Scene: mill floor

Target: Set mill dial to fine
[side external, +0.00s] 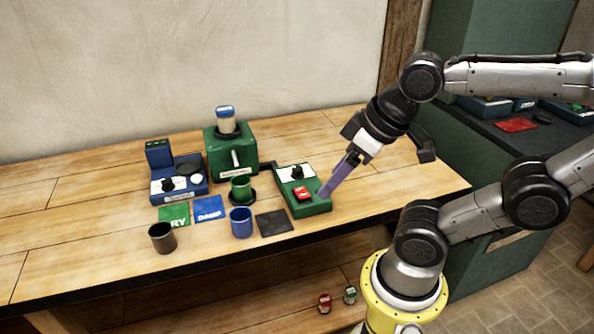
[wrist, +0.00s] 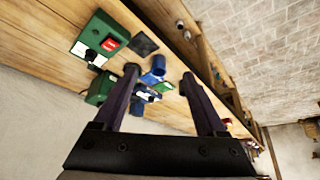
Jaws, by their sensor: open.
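The green control box (side external: 316,207) lies on the bench, with a black dial (side external: 297,172) on a white plate and a red switch (side external: 302,193). The box (wrist: 87,31), dial (wrist: 91,54) and switch (wrist: 110,41) also show at upper left in the wrist view. The dial's setting and plate lettering are too small to read. The green mill (side external: 231,158) stands behind, left of the box, with a blue-capped jar on top. My gripper (side external: 323,195) appears at the box's right edge; contact is unclear. In the wrist view my gripper (wrist: 159,74) is open and empty, its fingers apart.
A blue device (side external: 180,188) with another black dial stands at left. A green cup (side external: 240,188), blue cup (side external: 241,223) and dark cup (side external: 162,238) stand on the bench, beside green, blue and black mats. The bench (side external: 400,188) is clear right of the box.

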